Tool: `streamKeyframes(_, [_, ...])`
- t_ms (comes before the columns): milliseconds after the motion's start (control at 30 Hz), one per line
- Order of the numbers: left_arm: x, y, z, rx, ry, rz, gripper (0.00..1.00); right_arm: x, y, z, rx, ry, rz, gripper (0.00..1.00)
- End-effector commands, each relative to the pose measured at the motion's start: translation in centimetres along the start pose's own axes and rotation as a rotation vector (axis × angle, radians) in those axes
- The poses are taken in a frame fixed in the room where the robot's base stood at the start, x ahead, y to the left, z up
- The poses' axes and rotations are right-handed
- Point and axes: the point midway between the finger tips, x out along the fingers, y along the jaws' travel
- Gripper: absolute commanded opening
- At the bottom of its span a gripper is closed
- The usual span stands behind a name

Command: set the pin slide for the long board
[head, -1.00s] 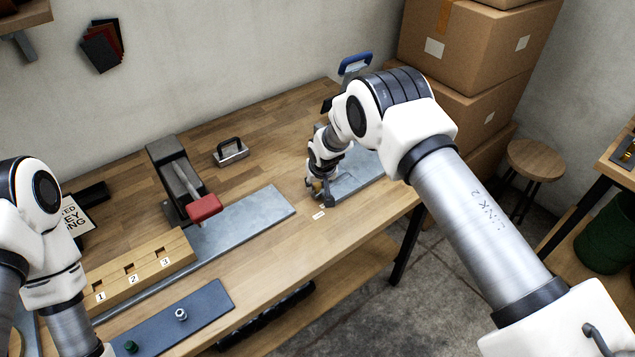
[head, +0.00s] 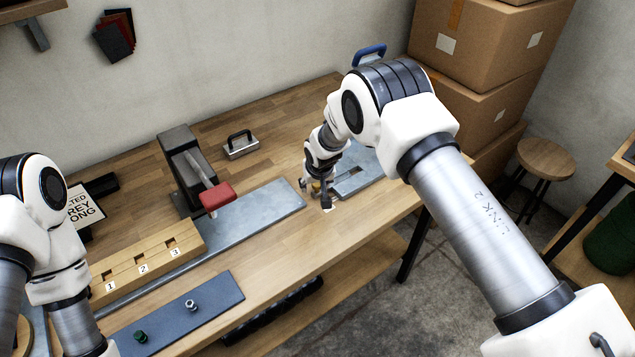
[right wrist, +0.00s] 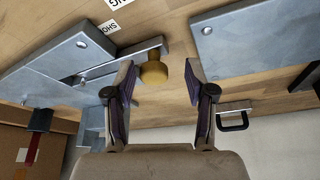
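The pin slide is a flat metal bar with a round brass knob (right wrist: 155,72), seen in the right wrist view. The bar lies along a slot in a grey metal block (right wrist: 65,62), which also shows in the head view (head: 372,160). My right gripper (right wrist: 162,70) is open around the knob's end. The knob is close to the left finger and clear of the right one; contact is unclear. In the head view my right gripper (head: 316,194) is low at the block's left end. My left gripper is out of view.
Labels partly reading "SHO" (right wrist: 108,28) and "NG" (right wrist: 117,3) lie beside the slide. A grey plate (head: 262,211) runs left, under a red-handled tool (head: 216,196). A numbered wooden block (head: 150,258) and blue board (head: 175,315) are further left. Cardboard boxes (head: 485,45) stand right.

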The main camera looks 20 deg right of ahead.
Motion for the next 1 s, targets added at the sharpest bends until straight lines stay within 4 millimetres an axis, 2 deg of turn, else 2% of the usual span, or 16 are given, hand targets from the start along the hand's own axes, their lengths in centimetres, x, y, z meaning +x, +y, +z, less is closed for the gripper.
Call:
streamKeyframes(233, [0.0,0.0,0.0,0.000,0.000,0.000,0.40,-0.3,0.1,-0.2,0.001,0.003,0.000,0.55])
streamKeyframes(333, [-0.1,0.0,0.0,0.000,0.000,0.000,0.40,-1.3,0.0,-0.3,0.001,0.004,0.000,0.55])
streamKeyframes(700, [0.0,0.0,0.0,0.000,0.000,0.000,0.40,-9.8,-0.4,-0.3,-0.002,0.002,0.003,0.55])
streamKeyframes(833, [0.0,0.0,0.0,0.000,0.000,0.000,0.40,-11.5,-0.5,-0.3,-0.003,-0.001,0.003,0.55])
streamKeyframes(1000, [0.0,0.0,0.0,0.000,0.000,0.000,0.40,-11.9,-0.5,-0.3,-0.003,-0.001,0.002,0.55])
